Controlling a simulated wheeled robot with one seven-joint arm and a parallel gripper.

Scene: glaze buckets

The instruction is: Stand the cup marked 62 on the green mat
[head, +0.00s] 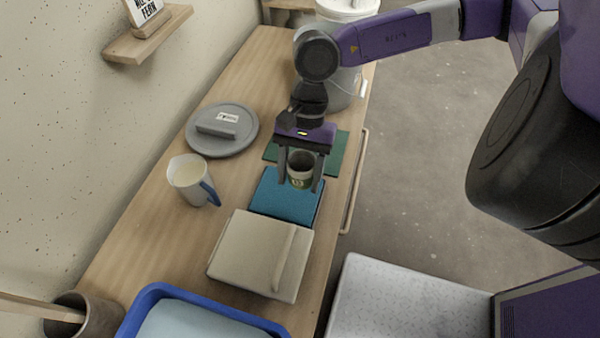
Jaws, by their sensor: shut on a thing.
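A small cup (299,180) with a dark inside and a green band with a pale mark sits between the fingers of my gripper (298,184). The mark is too small to read surely. My gripper points down and is shut on the cup, which looks upright. In the picture the cup overlaps the far edge of the blue mat (280,198). Whether it is clear of the surface I cannot tell. The green mat (337,152) lies just beyond, partly hidden by my gripper.
A grey lid (240,140) and a jug with a blue handle (188,178) are at left. A large bucket (345,88) stands behind the green mat. A beige lidded box (245,250) and a blue tray (150,295) are nearer. A rail (355,180) runs along the bench's right edge.

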